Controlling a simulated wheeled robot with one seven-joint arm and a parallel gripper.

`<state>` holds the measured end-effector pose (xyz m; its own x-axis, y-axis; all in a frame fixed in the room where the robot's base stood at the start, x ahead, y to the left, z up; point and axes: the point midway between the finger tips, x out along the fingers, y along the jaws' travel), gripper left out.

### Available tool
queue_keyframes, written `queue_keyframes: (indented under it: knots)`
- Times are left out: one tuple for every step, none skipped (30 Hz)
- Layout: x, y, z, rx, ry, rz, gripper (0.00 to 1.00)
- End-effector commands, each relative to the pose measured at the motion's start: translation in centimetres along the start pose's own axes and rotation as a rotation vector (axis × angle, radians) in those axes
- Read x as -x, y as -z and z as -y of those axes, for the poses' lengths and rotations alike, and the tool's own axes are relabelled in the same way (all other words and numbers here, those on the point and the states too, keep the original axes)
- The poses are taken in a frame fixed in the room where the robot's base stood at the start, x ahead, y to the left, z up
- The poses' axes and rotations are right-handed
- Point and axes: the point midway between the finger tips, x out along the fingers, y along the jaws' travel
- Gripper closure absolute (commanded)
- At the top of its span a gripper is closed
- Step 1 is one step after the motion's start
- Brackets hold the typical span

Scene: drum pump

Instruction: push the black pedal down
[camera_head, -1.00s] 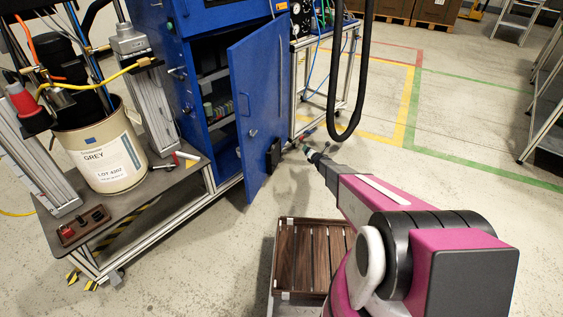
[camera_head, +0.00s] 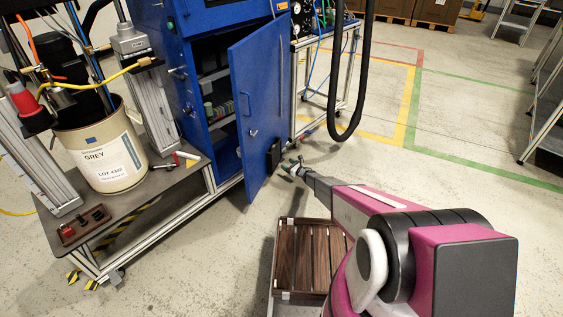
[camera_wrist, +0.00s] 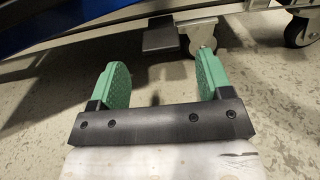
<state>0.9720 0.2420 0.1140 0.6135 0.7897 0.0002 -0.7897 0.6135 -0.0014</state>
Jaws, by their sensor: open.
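The black pedal (camera_head: 274,155) is a small dark block low down by the lower right edge of the blue door. In the wrist view the pedal (camera_wrist: 160,37) shows as a flat dark pad, beyond my fingertips and between them in the picture. My gripper (camera_head: 291,166) is just right of and slightly below the pedal in the head view. In the wrist view my gripper (camera_wrist: 163,72) is open, with two green fingers spread and nothing between them. I see no contact with the pedal.
The blue cabinet door (camera_head: 257,105) stands open left of my gripper. A caster wheel (camera_wrist: 202,36) is beside the pedal, with a metal frame bar above. A wooden slatted platform (camera_head: 310,258) lies below my arm. Black hoses (camera_head: 361,80) hang behind.

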Motion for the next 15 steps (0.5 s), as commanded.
queue_keyframes:
  knots:
    - [-1.1, 0.1, 0.1, 0.0, 0.0, 0.0, 0.28]
    - [-1.7, 0.2, 0.2, -0.001, 0.0, 0.0, 0.28]
    - [-2.4, 0.1, 0.1, -0.001, 0.001, 0.0, 0.28]
    - [-3.0, 0.1, 0.1, -0.001, 0.0, 0.0, 0.28]
    - [-3.5, 0.1, 0.1, -0.001, 0.0, 0.0, 0.28]
    - [-4.0, 0.1, 0.1, -0.001, 0.0, 0.001, 0.28]
    - [-4.4, 0.1, 0.1, -0.001, 0.0, 0.001, 0.28]
    - [-4.7, 0.1, 0.1, -0.001, 0.0, 0.0, 0.28]
    - [-5.1, 0.0, 0.2, -0.001, 0.001, 0.0, 0.28]
    - [-5.3, 0.0, 0.2, -0.001, 0.001, 0.0, 0.28]
    - [-5.5, 0.0, 0.1, -0.001, 0.002, 0.0, 0.28]
    - [-5.6, 0.0, 0.1, -0.001, 0.002, 0.0, 0.28]
    - [-5.7, 0.0, 0.1, -0.001, 0.002, 0.0, 0.28]
    - [-5.7, 0.0, 0.1, -0.001, 0.002, -0.001, 0.28]
    - [-5.7, 0.0, 0.1, -0.001, 0.002, -0.001, 0.28]
